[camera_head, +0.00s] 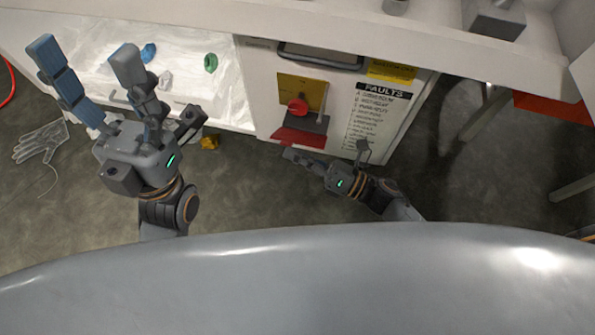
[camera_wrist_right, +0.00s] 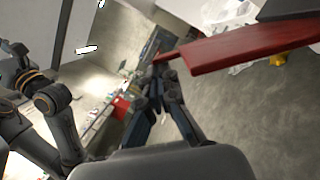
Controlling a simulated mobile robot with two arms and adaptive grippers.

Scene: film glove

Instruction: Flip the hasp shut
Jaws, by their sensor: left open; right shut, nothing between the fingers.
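The hasp is a red flap (camera_head: 300,137) low on the front of the white cabinet, sticking out below a dark grey bracket (camera_head: 313,122). A red round knob (camera_head: 298,107) sits above it on a yellow plate (camera_head: 291,86). In the right wrist view the red flap (camera_wrist_right: 240,48) reaches in from the right as a long bar. My right gripper (camera_head: 289,154) is shut and empty, its fingertips just below the flap. In the right wrist view its fingertips (camera_wrist_right: 161,73) are close to the flap's edge; I cannot tell if they touch. My left gripper (camera_head: 88,52) is open and empty at the left.
A white tray-like opening (camera_head: 185,75) holds clear film, a green ring (camera_head: 210,62) and a blue piece (camera_head: 148,53). A yellow block (camera_head: 209,142) and a pale glove (camera_head: 40,142) lie on the floor. A FAULTS label (camera_head: 380,105) is right of the hasp.

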